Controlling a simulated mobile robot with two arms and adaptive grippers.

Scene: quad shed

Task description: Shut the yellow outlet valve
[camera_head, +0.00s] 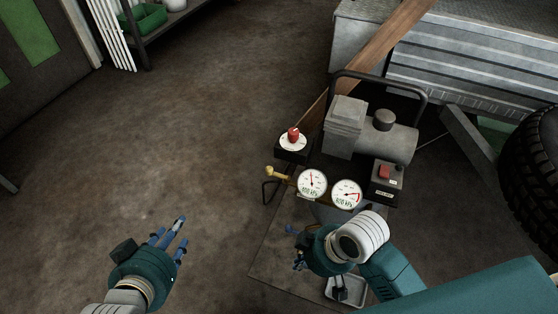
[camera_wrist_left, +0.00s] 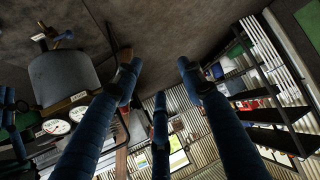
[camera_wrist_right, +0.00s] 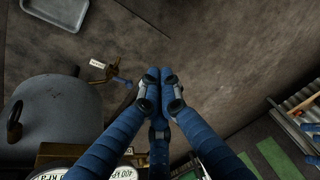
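A yellow-brass fitting (camera_head: 277,173), which looks like the yellow outlet valve, sticks out left of two round gauges (camera_head: 312,183) on the compressor. Whether it stands open or shut is too small to tell. My right gripper (camera_head: 299,262) is below and apart from it, in front of the compressor. In the right wrist view my right gripper's fingers (camera_wrist_right: 160,82) meet with nothing visible between them. A brass tap with a blue lever and white tag (camera_wrist_right: 107,73) lies left of those fingers, apart from them. My left gripper (camera_head: 171,234) is open and empty over bare floor.
The compressor has a grey tank (camera_wrist_right: 55,115), a red knob (camera_head: 293,135) and a red switch box (camera_head: 386,178). A small tray (camera_head: 332,296) lies below my right gripper. A wooden plank (camera_head: 395,35) and large tyre (camera_head: 533,160) are behind and right. Floor at left is clear.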

